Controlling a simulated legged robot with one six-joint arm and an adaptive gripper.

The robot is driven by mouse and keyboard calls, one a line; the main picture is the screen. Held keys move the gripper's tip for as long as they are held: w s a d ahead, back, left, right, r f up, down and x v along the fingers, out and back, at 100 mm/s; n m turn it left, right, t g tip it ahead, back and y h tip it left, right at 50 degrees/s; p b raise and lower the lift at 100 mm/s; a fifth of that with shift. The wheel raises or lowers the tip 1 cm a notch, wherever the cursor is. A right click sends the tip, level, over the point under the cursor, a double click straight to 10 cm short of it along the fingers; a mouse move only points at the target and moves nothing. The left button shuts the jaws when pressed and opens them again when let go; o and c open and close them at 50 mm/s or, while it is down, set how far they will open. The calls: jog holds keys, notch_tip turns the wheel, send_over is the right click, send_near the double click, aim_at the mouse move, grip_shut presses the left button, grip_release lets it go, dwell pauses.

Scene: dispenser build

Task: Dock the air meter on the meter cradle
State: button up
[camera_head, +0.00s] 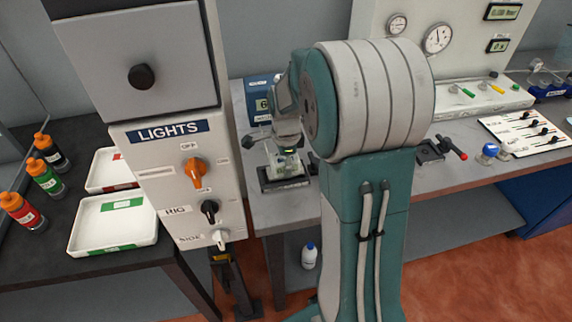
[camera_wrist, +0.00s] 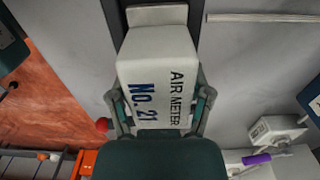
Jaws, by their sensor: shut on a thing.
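The air meter (camera_wrist: 157,75) is a white block lettered "AIR METER No. 21" in the wrist view. My gripper (camera_wrist: 160,108) is shut on it, one finger on each side. In the head view the meter (camera_head: 283,163) shows small and pale below my gripper (camera_head: 285,146), at the left part of the bench. A dark base (camera_head: 286,184), which looks like the meter cradle, is directly under it. Dark strips (camera_wrist: 196,18) show behind the meter in the wrist view. I cannot tell whether the meter is seated or just above the base.
The LIGHTS panel (camera_head: 166,160) stands close at the left, with knobs. A blue display box (camera_head: 259,88) is behind the meter. A black fixture with a red-tipped handle (camera_head: 434,152) and a switch board (camera_head: 530,133) are at the right. My arm hides the bench middle.

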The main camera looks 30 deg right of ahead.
jog(key=shift+a+f, duration=0.3)
jog(key=shift+a, duration=0.15)
jog(key=o, duration=1.3)
jog(key=shift+a, duration=0.2)
jog(key=shift+o, duration=0.2)
jog(key=shift+d, duration=0.4)
notch_tip(320, 180, up, 12)
jog(key=shift+a+r, duration=0.1)
jog(key=shift+a, duration=0.05)
jog(key=shift+s, duration=0.1)
